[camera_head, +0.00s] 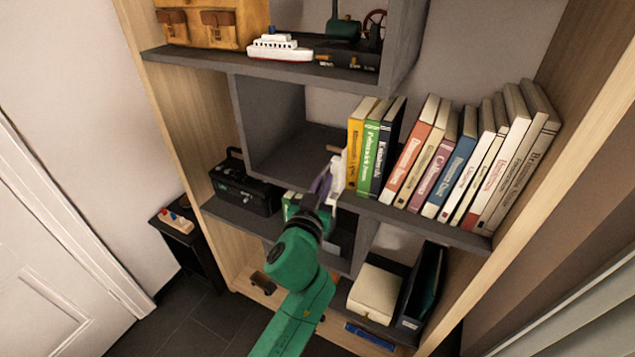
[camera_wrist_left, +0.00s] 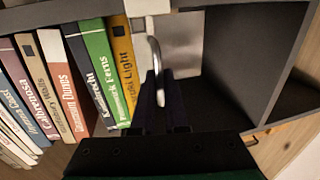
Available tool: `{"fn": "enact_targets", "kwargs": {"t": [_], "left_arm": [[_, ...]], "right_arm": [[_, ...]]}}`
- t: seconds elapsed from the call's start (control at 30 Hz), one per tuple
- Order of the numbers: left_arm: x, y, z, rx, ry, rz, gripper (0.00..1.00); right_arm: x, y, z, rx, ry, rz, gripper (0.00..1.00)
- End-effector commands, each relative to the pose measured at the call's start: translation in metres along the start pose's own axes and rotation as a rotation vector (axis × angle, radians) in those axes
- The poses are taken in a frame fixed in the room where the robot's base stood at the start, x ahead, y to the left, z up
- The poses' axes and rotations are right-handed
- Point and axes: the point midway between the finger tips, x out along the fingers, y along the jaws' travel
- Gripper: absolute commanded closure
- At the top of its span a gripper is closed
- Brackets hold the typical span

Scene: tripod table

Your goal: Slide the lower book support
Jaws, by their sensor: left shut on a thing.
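The lower book support (camera_head: 338,172) is a pale upright piece beside the yellow book (camera_head: 356,145) on the middle shelf. In the left wrist view its light grey plate (camera_wrist_left: 185,45) stands next to the yellow book (camera_wrist_left: 122,55), with a curved metal handle (camera_wrist_left: 156,62) in front. My left gripper (camera_head: 323,188) reaches in from below and is shut on this handle; it also shows in the left wrist view (camera_wrist_left: 161,98). The fingers hide part of the handle and plate. My right gripper is in neither view.
Several books (camera_head: 470,160) stand right of the support, the right ones leaning. An upright divider (camera_head: 268,125) bounds the bare shelf space to its left. The upper shelf (camera_head: 215,62) holds a toy ship (camera_head: 279,48). A black case (camera_head: 243,188) stands left.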

Motion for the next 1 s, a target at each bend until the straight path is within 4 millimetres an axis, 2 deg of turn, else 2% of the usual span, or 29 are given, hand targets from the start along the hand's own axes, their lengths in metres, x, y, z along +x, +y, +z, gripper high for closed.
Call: {"fn": "enact_targets", "kwargs": {"t": [0.07,0.1,0.43,0.57,0.77,1.0], "left_arm": [[0.000,-0.001,0.002,0.000,-0.004,-0.002,1.00],[0.000,-0.001,0.002,0.000,-0.004,-0.002,0.77],[-0.001,-0.001,0.001,0.000,-0.001,-0.001,0.77],[-0.013,-0.001,0.002,-0.001,-0.001,0.000,0.77],[-0.054,0.000,0.005,-0.002,-0.003,0.001,0.77],[-0.120,-0.001,0.007,-0.004,-0.007,-0.001,0.77]], "right_arm": [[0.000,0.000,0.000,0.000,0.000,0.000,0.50],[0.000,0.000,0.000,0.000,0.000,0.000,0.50],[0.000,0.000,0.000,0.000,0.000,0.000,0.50],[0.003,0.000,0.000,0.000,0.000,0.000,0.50],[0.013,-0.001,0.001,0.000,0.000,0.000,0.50],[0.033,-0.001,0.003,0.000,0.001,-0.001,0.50]]}}
